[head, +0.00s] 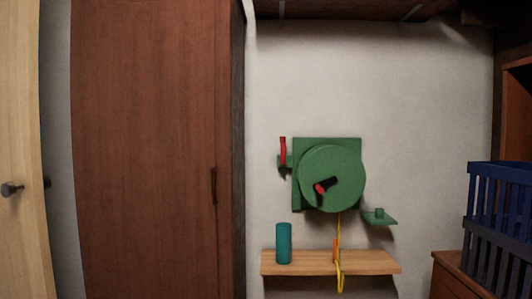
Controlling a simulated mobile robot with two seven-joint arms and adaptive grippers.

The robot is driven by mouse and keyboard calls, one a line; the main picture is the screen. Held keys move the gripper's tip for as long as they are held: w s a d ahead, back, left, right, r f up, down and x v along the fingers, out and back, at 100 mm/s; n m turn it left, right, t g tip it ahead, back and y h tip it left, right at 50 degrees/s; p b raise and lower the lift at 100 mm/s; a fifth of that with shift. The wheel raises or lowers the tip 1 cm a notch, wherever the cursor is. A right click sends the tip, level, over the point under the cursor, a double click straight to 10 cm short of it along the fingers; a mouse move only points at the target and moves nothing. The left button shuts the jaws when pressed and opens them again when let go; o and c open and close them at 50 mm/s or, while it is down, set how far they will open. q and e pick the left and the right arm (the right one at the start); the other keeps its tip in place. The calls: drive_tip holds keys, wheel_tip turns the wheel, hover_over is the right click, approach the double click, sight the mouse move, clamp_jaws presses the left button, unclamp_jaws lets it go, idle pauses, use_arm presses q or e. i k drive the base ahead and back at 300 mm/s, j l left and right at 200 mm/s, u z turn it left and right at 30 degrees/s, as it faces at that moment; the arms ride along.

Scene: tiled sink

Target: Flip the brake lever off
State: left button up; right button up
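A green winch-like device (330,165) is mounted on the white wall, with a square back plate and a round drum. A red lever (283,150) stands upright on a small green mount at the device's left side; it looks like the brake lever. A black crank handle with a red part (325,185) sits on the drum's face. A yellow cord (339,228) hangs from the drum to an orange and yellow hook (338,265) in front of the shelf. Neither of my grippers shows in the head view.
A wooden shelf (375,261) below the device holds a teal cylinder (284,243). A small green bracket (380,218) juts out right of the drum. A brown door (145,150) is left; a blue crate (500,200) stands on a wooden cabinet (452,279) at right.

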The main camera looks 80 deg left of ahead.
sight(283, 139)
drive_tip(key=u, duration=2.45)
drive_tip(key=j+z, duration=0.25)
drive_tip(key=z, duration=0.15)
drive_tip(key=j+z, duration=0.25)
drive_tip(key=z, duration=0.15)
